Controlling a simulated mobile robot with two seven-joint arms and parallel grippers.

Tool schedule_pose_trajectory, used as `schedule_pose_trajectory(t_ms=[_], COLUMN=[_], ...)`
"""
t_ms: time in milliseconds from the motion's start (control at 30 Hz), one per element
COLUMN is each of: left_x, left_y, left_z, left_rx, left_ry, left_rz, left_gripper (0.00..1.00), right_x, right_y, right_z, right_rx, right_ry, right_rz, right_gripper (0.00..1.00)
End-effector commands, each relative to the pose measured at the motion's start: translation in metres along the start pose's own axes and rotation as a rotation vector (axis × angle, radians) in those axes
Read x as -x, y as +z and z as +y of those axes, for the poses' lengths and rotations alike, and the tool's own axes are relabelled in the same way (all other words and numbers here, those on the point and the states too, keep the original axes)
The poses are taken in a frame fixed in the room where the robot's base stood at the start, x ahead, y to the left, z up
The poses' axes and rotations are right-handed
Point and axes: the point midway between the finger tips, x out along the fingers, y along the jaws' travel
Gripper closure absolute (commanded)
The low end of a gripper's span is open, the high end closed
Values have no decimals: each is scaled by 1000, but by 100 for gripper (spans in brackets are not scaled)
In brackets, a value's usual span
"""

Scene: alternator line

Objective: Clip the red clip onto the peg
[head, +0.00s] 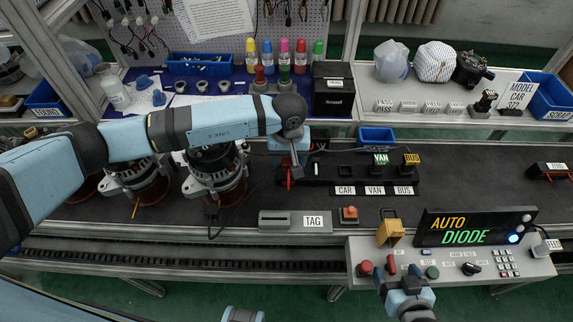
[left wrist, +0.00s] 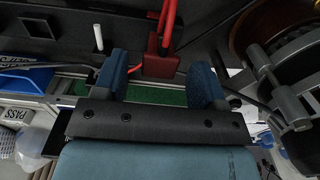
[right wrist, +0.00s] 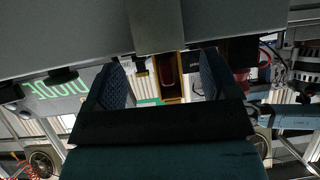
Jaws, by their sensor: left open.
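The red clip (left wrist: 158,58), with red leads rising from it, shows between the open fingers of my left gripper (left wrist: 166,78) in the left wrist view. I cannot tell if either finger touches it. A slim white peg (left wrist: 99,38) stands left of the clip, apart from it. In the head view my left gripper (head: 292,178) points down over the dark bench, partly hidden by its own wrist; a bit of red clip (head: 288,181) shows beside it. The white peg (head: 317,168) is just to the right. My right gripper (right wrist: 163,82) is open at the control panel.
Alternators (head: 213,172) stand left of my left gripper. A black fixture with CAR, VAN and BUS labels (head: 374,190) lies to the right. The control panel (head: 452,272) with buttons and the AUTO DIODE display (head: 470,228) is at front right. A blue bin (head: 376,138) stands behind.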

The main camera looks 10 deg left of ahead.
Motion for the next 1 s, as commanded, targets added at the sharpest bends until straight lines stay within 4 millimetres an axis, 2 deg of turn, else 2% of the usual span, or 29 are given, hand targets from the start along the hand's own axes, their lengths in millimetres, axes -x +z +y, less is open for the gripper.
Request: schedule_pose_trajectory(t_ms=[33, 100, 300, 1000], left_x=[10, 19, 32, 36], left_y=[-2, -4, -6, -6], left_z=[1, 2, 3, 3], left_rx=[2, 5, 10, 10], left_ry=[0, -1, 0, 0], left_rz=[3, 3, 2, 3], left_gripper=[35, 35, 35, 35], right_x=[-1, -1, 5, 7], right_y=[0, 0, 5, 4], right_z=[0, -1, -8, -8], right_rx=[-3, -3, -8, -1], right_ry=[-1, -2, -12, -14], right_rz=[-8, -14, -28, -32], right_gripper=[23, 23, 23, 23])
